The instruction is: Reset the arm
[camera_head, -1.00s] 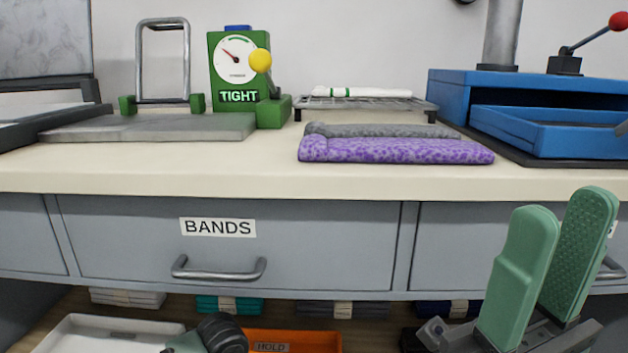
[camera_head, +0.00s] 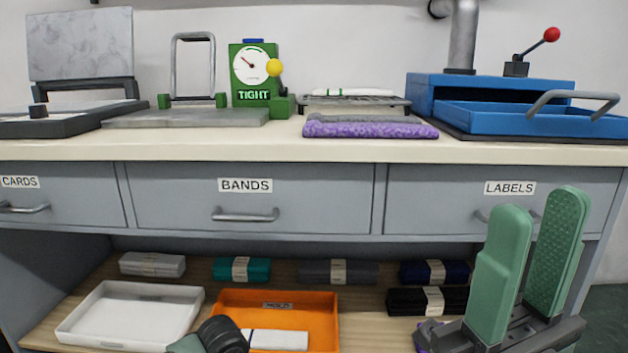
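My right gripper (camera_head: 540,205) stands upright at the lower right, with two green finger pads apart and nothing between them. It is in front of the LABELS drawer (camera_head: 420,196) and covers part of its front and handle. Whether it touches anything cannot be told. A dark round part with a pale green piece, likely of my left arm, shows at the bottom edge in front of the orange tray; no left fingers can be made out.
The counter (camera_head: 230,146) holds a green TIGHT gauge (camera_head: 250,75), a purple-and-grey knit (camera_head: 370,130), a rack (camera_head: 350,102) and a blue press (camera_head: 490,90) with a red-knobbed lever. Below are a BANDS drawer (camera_head: 250,200), a white tray (camera_head: 130,315), an orange tray (camera_head: 230,300) and several banded bundles.

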